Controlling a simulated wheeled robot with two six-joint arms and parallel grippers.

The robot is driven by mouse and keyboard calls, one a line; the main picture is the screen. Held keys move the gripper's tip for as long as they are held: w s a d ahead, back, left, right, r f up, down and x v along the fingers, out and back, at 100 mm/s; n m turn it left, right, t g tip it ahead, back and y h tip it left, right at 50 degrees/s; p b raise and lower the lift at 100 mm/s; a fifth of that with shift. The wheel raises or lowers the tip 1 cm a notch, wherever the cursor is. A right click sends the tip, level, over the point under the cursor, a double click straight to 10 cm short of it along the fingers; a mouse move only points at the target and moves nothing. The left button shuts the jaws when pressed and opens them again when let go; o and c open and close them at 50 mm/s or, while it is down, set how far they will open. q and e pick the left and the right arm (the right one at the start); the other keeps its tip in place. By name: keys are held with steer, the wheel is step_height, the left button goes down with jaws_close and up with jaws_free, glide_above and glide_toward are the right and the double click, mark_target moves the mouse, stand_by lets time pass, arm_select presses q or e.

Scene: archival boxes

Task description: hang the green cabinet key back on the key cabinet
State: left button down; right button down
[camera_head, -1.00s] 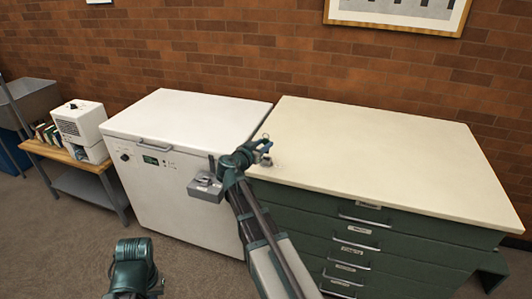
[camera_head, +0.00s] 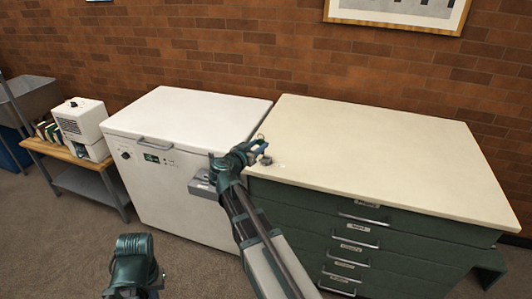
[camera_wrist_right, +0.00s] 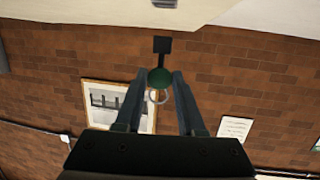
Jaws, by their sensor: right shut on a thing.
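My right gripper (camera_head: 261,146) is over the front left corner of the cream top of the green drawer cabinet. In the right wrist view, its two fingers (camera_wrist_right: 159,82) are shut on the green key (camera_wrist_right: 160,76). The key has a round green head, a thin metal ring (camera_wrist_right: 158,96) on one side and a dark square end (camera_wrist_right: 162,45) on the other. In the head view the key is too small to make out clearly. I cannot pick out a key cabinet in either view.
The green drawer cabinet (camera_head: 310,212) has a wide, mostly bare cream top (camera_head: 380,150). A small dark thing (camera_head: 266,160) shows near its front left corner. A white chest freezer (camera_head: 190,115) stands left of it. A brick wall (camera_head: 250,60) with a framed picture (camera_head: 400,12) is behind.

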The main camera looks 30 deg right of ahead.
steer(key=p+v, duration=0.1)
steer(key=v, duration=0.6)
steer(key=shift+a+r+p, duration=0.2)
steer(key=shift+r+p, duration=0.2)
steer(key=shift+s+d, duration=0.1)
steer(key=shift+s, duration=0.05)
stand_by(0.5)
